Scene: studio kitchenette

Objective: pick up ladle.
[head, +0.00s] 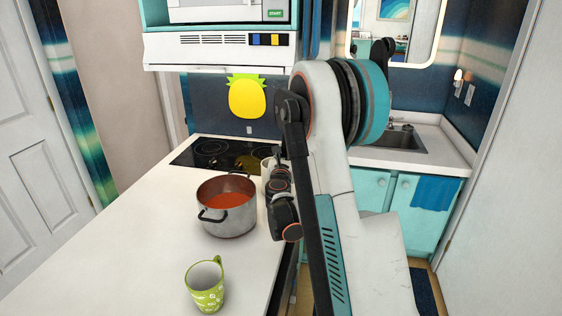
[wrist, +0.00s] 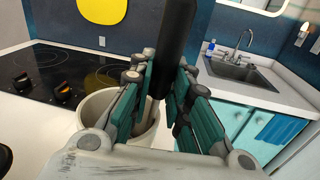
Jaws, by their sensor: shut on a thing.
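A dark, long-handled utensil, seemingly the ladle (wrist: 176,38), stands between the two teal-padded fingers of my gripper (wrist: 165,98) in the wrist view. The fingers are shut on its black handle. Its lower end is hidden behind the fingers and the container, so I cannot see a bowl. A cream-white container (wrist: 98,106) is below and around the gripper; it shows partly in the head view (head: 266,168), beside my gripper (head: 276,172). The arm hides most of the held utensil there.
A metal pot (head: 228,222) of red soup stands left of the container on the white counter (head: 120,225). A green patterned mug (head: 205,287) is nearer the front. A black cooktop (head: 215,151) lies behind, under a hood (head: 220,52). A sink (wrist: 240,70) is at right.

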